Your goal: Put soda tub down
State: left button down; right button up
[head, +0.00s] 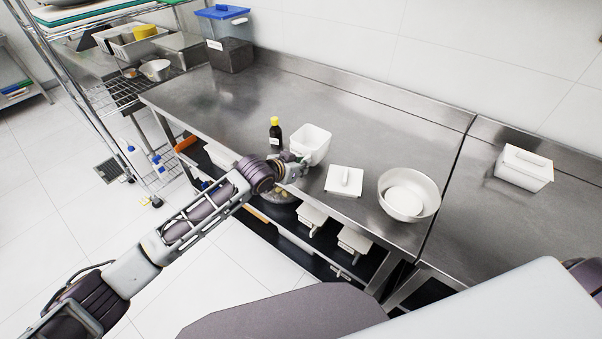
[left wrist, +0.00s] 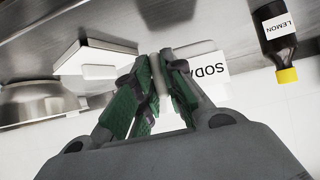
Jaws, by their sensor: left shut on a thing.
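In the left wrist view, the green-padded fingers (left wrist: 165,85) are closed on the tub's wall, beside the printed SODA label (left wrist: 208,69). I cannot tell whether the tub's base touches the counter. My right gripper is not in view.
Another white tub (head: 524,168) is far right.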

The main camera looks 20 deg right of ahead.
pick_arm(q)
jog(key=shift+f, duration=1.75)
jog(key=c, duration=1.5)
grip_release()
jog(key=shift+f, duration=0.1)
jog(key=shift+s+a, duration=0.1)
jog(key=v, duration=1.2)
